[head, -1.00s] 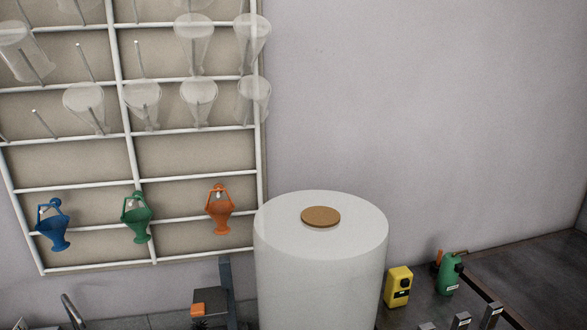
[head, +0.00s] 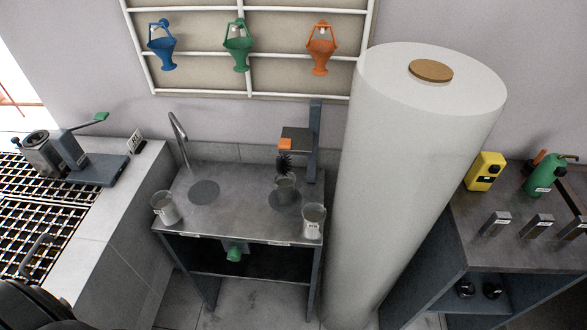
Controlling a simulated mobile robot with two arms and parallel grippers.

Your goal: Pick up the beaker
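Three clear beakers show in the head view on a small dark table (head: 235,215). One beaker (head: 165,208) with a white label stands at the table's front left corner. A second labelled beaker (head: 313,222) stands at its front right corner. A third beaker (head: 285,188) stands farther back, on a dark round spot beneath a black brush on a stand. I cannot tell which one the task means. Neither of my grippers is in view.
A tall white cylinder (head: 410,170) with a brown disc on top stands close right of the table. A thin curved tap (head: 180,138) rises at the table's back left. A bench with yellow (head: 485,171) and green (head: 543,175) bottles is at the right. Blue, green and orange holders hang above.

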